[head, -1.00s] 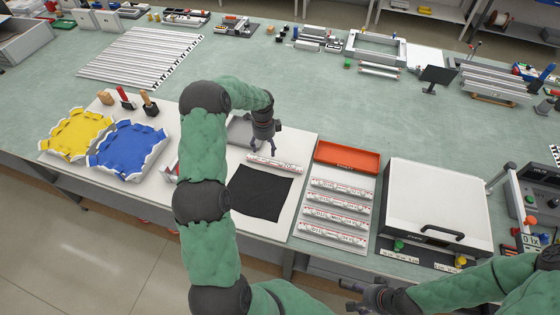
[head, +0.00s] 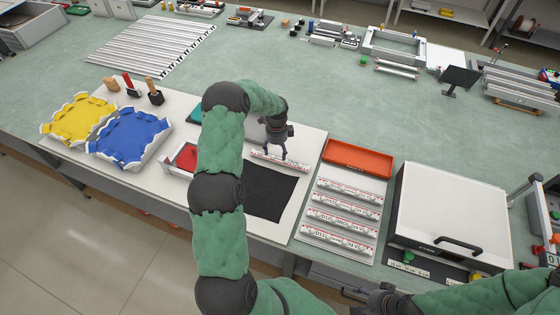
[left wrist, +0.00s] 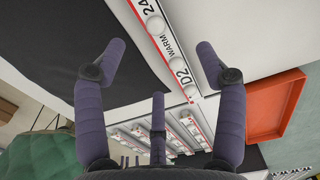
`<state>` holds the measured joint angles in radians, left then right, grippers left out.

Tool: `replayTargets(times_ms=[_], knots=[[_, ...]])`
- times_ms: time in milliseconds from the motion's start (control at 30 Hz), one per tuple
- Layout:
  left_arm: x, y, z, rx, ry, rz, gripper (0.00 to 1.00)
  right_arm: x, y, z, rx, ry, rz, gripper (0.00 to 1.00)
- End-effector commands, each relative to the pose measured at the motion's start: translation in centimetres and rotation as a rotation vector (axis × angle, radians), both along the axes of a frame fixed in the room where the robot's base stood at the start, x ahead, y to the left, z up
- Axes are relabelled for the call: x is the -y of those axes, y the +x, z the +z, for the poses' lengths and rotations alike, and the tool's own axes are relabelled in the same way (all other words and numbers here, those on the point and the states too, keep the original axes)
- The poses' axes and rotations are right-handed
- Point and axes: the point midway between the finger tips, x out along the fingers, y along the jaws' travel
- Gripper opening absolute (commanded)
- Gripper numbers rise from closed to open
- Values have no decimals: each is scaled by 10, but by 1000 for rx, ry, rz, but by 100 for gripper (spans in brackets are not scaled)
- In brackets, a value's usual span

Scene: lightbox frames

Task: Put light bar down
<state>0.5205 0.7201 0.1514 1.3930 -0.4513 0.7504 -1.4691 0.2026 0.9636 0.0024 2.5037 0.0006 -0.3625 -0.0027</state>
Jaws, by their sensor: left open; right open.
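A white light bar (head: 293,166) with red markings lies on the white mat (head: 301,203), along the far edge of a black cloth (head: 270,193). My left gripper (head: 272,155) is over the bar, fingers pointing down. In the left wrist view its fingers (left wrist: 160,58) are spread apart on either side of the bar (left wrist: 172,52), which shows "24", "WARM" and "D2". No clear grip contact shows there. My right gripper (head: 368,301) is low at the bottom of the head view, away from the bar and partly cut off.
Several similar bars lie on a rack (head: 307,238) to the right, below an orange tray (head: 358,158). A white lightbox (head: 447,210) stands further right. Yellow (head: 78,118) and blue (head: 128,135) trays sit left.

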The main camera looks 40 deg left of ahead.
Motion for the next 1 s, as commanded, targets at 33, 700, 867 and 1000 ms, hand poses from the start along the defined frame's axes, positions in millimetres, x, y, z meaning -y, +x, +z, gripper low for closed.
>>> replayTargets(times_ms=[33,700,867,1000], knots=[[0,0,-7,-2,-1,0,71,0,0,0,0,0,0,66],[9,1,-64,1,0,0,71,0,0,4,0,0,0,66],[10,1,-64,1,0,-1,66,0,0,4,0,0,0,66],[10,1,-64,1,0,-1,26,0,0,4,0,0,0,66]])
